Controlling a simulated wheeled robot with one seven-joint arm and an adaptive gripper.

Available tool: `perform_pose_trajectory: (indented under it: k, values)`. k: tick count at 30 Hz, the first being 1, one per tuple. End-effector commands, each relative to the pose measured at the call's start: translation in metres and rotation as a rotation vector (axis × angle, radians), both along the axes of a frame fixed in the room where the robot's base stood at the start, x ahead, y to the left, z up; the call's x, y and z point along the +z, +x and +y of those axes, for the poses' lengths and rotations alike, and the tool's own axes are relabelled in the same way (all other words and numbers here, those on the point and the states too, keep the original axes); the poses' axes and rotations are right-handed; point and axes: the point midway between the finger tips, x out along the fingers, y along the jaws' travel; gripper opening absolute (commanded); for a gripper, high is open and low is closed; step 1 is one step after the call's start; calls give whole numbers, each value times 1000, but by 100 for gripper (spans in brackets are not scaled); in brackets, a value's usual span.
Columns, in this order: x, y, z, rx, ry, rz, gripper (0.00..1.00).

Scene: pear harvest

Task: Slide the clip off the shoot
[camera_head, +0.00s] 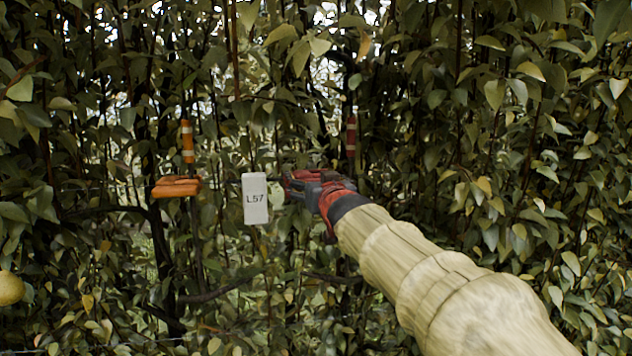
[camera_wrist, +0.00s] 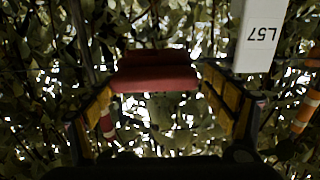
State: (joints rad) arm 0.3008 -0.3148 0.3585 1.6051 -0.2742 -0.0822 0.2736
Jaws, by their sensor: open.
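A red clip (camera_wrist: 155,73) shows in the wrist view between the ends of my gripper's two yellow-padded fingers. My gripper (camera_wrist: 157,92) is open, with a finger on either side of the clip; I cannot tell whether either one touches it. In the head view my gripper (camera_head: 300,188) is among the leaves, right of the white tag, and the red clip (camera_head: 312,173) shows only partly there. An orange clip (camera_head: 177,187) sits further left, apart from my gripper. The shoot at the red clip is hard to make out among dark stems and leaves.
A white tag marked L57 (camera_head: 255,198) hangs just left of my gripper; it is upside down in the wrist view (camera_wrist: 262,35). An orange-and-white striped marker (camera_head: 188,142) and a red-and-white one (camera_head: 351,137) stand among dense foliage. A pear (camera_head: 10,288) hangs far left.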

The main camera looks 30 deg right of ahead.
Motion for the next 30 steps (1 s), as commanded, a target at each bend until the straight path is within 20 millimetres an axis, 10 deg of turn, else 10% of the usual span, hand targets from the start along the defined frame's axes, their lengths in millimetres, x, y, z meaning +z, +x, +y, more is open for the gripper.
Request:
perform_pose_trajectory:
  k: [17,30]
  values:
    - [1,-9,2,-1,0,0,92]
    - [0,-88,25,-1,-2,0,92]
